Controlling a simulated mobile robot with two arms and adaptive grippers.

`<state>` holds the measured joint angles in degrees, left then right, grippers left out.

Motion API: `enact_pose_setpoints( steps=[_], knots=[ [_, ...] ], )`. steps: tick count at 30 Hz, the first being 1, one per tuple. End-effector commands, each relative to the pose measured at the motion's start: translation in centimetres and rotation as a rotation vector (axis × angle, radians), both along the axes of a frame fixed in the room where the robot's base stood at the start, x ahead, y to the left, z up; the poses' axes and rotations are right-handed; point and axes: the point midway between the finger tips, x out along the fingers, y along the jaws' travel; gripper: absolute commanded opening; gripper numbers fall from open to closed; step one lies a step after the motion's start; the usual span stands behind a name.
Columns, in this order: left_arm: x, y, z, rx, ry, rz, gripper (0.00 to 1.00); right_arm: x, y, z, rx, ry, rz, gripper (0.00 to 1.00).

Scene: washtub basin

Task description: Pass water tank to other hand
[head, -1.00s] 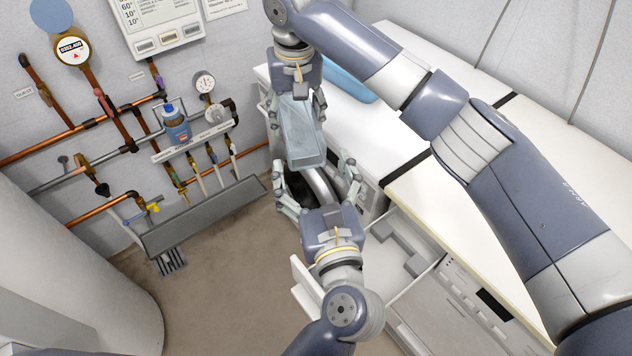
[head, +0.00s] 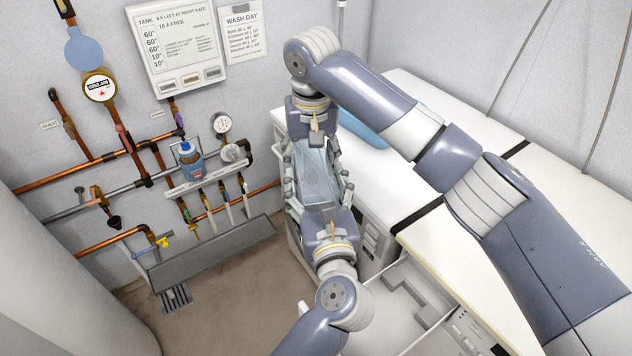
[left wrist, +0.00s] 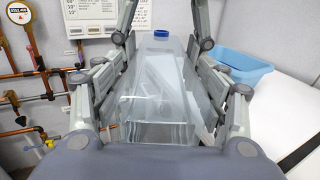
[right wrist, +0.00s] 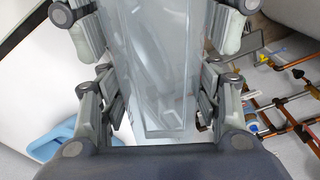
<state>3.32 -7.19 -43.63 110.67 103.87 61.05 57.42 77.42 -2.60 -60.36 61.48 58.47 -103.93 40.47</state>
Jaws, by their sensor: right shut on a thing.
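The water tank (head: 320,186) is a clear, grey-tinted, box-shaped vessel held in the air between my two facing grippers. Its blue cap (left wrist: 161,34) shows at the far end in the left wrist view. My right gripper (head: 314,152), reaching in from the upper right, is shut on the tank. My left gripper (head: 319,192), below it, is open with its fingers along both sides of the tank. The tank also fills the middle of the right wrist view (right wrist: 150,75). Whether the left fingers touch the tank is hard to tell.
A blue basin (head: 362,128) lies on the white counter (head: 412,92) behind my right arm. Copper pipes with valves (head: 108,158) and a grey trough (head: 212,252) line the left wall. An open drawer (head: 402,300) juts out below the counter.

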Motion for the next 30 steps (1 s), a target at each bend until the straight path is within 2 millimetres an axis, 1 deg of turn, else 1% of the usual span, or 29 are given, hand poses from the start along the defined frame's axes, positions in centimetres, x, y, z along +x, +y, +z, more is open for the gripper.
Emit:
enact_pose_setpoints(
  steps=[1,2,3,5,6,9,19,22,26,30],
  knots=[
    [0.0,0.0,0.0,0.000,0.000,0.000,0.45,0.0,0.0,0.2,0.002,-0.003,0.000,0.11],
    [0.0,0.0,0.0,0.000,0.000,0.000,0.39,0.0,0.0,0.2,0.002,-0.003,0.000,0.11],
    [0.0,0.0,0.0,0.000,0.000,0.000,0.30,0.0,0.0,0.2,0.002,-0.003,0.000,0.11],
    [0.0,0.0,0.0,0.000,0.000,0.001,0.16,0.0,0.0,0.2,0.001,-0.002,0.000,0.11],
    [0.0,0.0,0.3,0.000,-0.006,0.001,0.11,0.0,0.0,0.2,0.000,-0.002,0.000,0.60],
    [0.0,0.0,0.3,0.000,-0.006,0.001,0.11,0.0,0.0,0.2,0.000,-0.002,0.000,0.81],
    [0.0,0.0,0.3,0.000,-0.006,0.000,0.11,0.0,0.0,0.1,0.000,-0.001,0.000,0.81],
    [0.0,0.0,0.3,0.000,-0.006,0.000,0.11,0.0,0.0,0.4,0.000,-0.001,0.000,0.81],
    [0.0,0.0,0.3,0.000,-0.006,0.000,0.11,-0.1,0.0,1.8,0.002,-0.003,0.000,0.81],
    [0.0,0.0,0.3,0.000,-0.006,0.000,0.11,-0.4,-0.1,4.5,0.002,-0.003,0.000,0.81]
  ],
)
